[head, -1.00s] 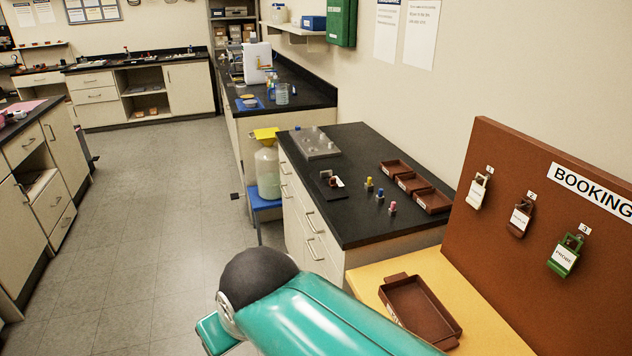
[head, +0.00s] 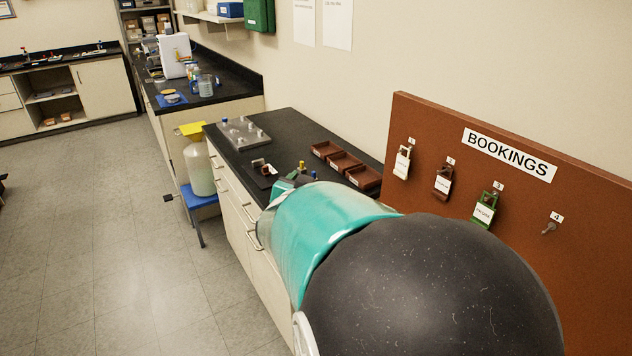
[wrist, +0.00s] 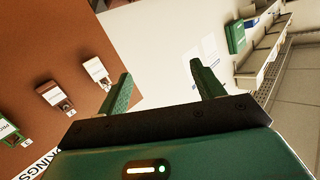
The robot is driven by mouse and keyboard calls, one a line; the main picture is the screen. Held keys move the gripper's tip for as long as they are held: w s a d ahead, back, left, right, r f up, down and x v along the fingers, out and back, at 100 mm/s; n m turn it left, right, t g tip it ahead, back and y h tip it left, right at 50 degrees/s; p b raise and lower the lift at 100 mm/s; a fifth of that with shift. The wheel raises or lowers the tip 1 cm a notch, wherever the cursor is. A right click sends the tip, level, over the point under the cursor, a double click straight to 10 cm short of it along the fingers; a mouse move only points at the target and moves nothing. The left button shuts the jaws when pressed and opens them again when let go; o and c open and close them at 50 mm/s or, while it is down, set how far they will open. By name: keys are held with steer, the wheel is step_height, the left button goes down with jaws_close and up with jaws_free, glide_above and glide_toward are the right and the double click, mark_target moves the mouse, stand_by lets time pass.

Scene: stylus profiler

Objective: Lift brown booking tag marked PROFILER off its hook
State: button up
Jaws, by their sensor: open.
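The brown tag (head: 443,183) hangs on the bookings board under number 2; its white label is too small to read surely. In the wrist view the brown tag (wrist: 55,97) is at the left, between a cream tag (wrist: 96,70) and a green tag (wrist: 8,130). My gripper (wrist: 160,70) is open and empty, with its green fingers apart. The brown tag lies to the left of both fingers, and nothing touches it.
The reddish-brown board (head: 590,255) also bears a cream tag (head: 402,162) under number 1, a green tag (head: 485,209) under number 3 and a bare hook (head: 549,228) under 4. Left of it, a black-topped bench (head: 285,125) holds brown trays (head: 345,162). Floor (head: 100,230) is clear at left.

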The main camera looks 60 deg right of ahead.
steer(key=s+d+f+m+g+h, duration=0.1)
steer(key=s+d+m+g, duration=0.15)
steer(key=s+g, duration=0.2)
steer(key=s+d+m+g+h, duration=0.1)
steer(key=s+d+g, duration=0.2)
steer(key=s, duration=0.3)
steer(key=m+g, duration=0.3)
steer(key=g, duration=0.3)
glide_toward(444, 179)
steer(key=shift+t, duration=0.45)
steer(key=x, duration=0.7)
steer(key=shift+s+d+r, duration=0.15)
steer(key=shift+s+d, duration=0.15)
steer(key=shift+s, duration=0.05)
jaws_close()
steer(key=shift+w+a, duration=0.1)
steer(key=shift+w+a+r, duration=0.1)
steer(key=shift+a+r, duration=0.15)
steer(key=shift+a+r, duration=0.2)
steer(key=shift+a, duration=0.05)
steer(key=shift+w+a+r, duration=0.1)
steer(key=shift+a, duration=0.05)
